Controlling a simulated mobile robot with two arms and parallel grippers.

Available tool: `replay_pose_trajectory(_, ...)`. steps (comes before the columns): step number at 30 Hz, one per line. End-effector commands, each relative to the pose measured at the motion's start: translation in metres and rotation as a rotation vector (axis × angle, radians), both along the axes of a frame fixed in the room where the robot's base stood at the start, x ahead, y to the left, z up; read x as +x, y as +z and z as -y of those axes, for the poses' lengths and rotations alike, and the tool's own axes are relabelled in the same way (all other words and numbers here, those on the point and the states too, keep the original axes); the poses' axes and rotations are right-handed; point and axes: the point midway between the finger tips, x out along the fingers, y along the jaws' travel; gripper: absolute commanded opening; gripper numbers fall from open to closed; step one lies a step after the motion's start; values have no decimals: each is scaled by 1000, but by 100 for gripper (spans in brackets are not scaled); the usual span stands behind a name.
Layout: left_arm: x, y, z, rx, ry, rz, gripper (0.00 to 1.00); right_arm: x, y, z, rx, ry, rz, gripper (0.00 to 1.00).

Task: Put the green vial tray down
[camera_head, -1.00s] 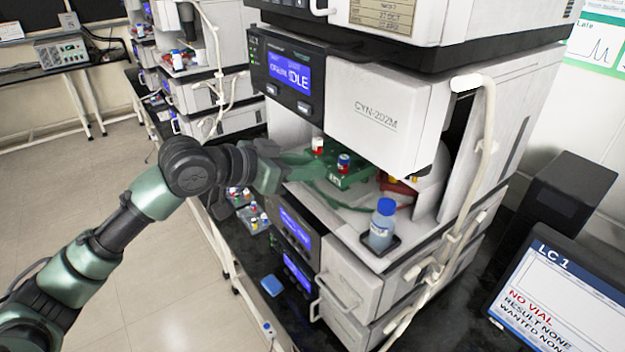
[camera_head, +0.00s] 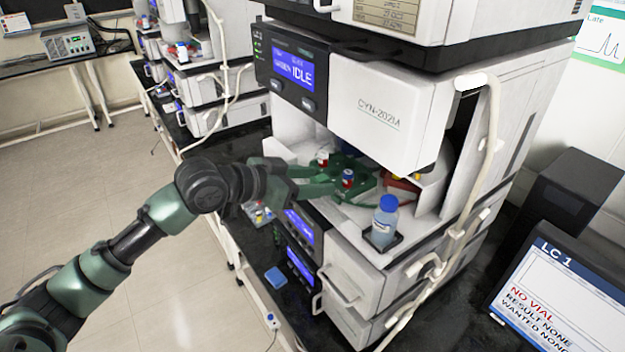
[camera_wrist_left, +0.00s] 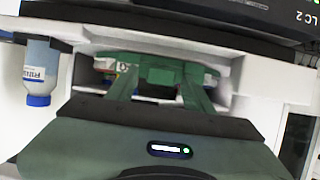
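The green vial tray (camera_head: 360,185) is inside the open bay of the white instrument, carrying a red-and-white vial (camera_head: 322,159) and a blue-capped red vial (camera_head: 348,178). My left gripper (camera_head: 328,182) reaches in from the left, with its green fingers at the tray's near side. In the left wrist view the tray (camera_wrist_left: 160,68) has a raised green block between the fingertips (camera_wrist_left: 160,82), and the fingers look shut on it. Whether the tray's underside touches the bay floor cannot be seen. My right gripper is out of view.
A blue-capped bottle (camera_head: 385,222) stands at the bay's front right, with a red part (camera_head: 402,190) behind it. The instrument's front panel (camera_head: 375,105) overhangs the bay. A monitor (camera_head: 565,290) stands at right. A blue block (camera_head: 276,277) lies on the black bench.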

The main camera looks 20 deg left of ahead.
Motion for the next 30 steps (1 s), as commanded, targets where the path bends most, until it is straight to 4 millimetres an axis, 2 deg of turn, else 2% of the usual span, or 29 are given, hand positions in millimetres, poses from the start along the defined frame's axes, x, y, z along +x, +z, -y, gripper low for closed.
replay_pose_trajectory(5,-1,3,-1,1,1,1,52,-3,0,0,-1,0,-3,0)
replay_pose_trajectory(8,-8,4,-8,3,1,1,52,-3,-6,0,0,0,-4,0)
replay_pose_trajectory(20,-68,32,-53,8,1,-1,52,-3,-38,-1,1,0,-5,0)
replay_pose_trajectory(24,-78,39,-64,3,5,-3,52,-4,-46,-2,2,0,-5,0)
replay_pose_trajectory(30,-86,46,-68,1,0,-1,52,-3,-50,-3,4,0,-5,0)
